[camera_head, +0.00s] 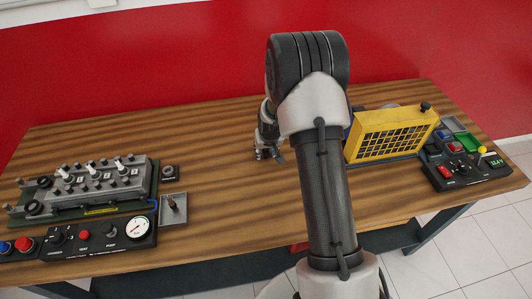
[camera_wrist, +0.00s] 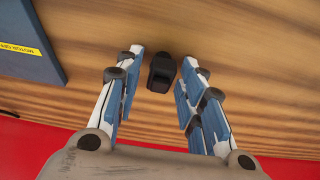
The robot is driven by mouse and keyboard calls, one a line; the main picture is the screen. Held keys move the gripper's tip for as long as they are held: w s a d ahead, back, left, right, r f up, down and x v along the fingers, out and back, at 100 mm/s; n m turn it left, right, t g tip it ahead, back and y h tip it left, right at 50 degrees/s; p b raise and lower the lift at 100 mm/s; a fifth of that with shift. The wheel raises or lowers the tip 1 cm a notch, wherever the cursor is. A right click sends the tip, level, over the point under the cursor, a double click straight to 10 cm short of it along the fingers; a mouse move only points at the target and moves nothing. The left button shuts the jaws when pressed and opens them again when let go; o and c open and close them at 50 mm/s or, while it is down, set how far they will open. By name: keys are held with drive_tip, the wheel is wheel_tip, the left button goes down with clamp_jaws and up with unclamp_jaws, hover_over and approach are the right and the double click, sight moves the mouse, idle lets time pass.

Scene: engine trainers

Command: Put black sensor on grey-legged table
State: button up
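A small black object, likely the black sensor (camera_wrist: 162,73), lies on the wooden tabletop in the wrist view. It is between the fingertips of my gripper (camera_wrist: 162,60), with a gap on each side. My gripper is open and its blue-padded fingers do not touch the object. In the head view my gripper (camera_head: 268,150) is low over the back middle of the table (camera_head: 220,210), and the sensor cannot be made out there. The visible legs of this table look dark grey.
An engine trainer (camera_head: 100,185) with a gauge panel (camera_head: 100,237) is at the left. A yellow grilled unit (camera_head: 392,135) and a control panel (camera_head: 465,165) are at the right. A blue panel edge (camera_wrist: 30,40) with a yellow label shows in the wrist view. A red wall stands behind.

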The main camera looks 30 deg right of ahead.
clamp_jaws()
drive_tip(key=shift+r, duration=0.1)
wheel_tip(320, 180, up, 20)
drive_tip(key=p, duration=0.5)
drive_tip(key=s+a+f+n, duration=0.1)
drive_tip(key=s+a+f, duration=0.1)
drive_tip(key=s+a, duration=0.3)
drive_tip(key=s+a+f+n, duration=0.1)
drive_tip(key=s+a+f, duration=0.1)
drive_tip(key=s+a, duration=0.2)
drive_tip(key=s+a+f+n+y, duration=0.1)
drive_tip(key=s+a+f, duration=0.1)
drive_tip(key=s+a, duration=0.3)
drive_tip(key=a+b, duration=0.1)
drive_tip(key=a, duration=0.1)
drive_tip(key=shift+s+a+f, duration=0.3)
drive_tip(key=shift+a+f, duration=0.05)
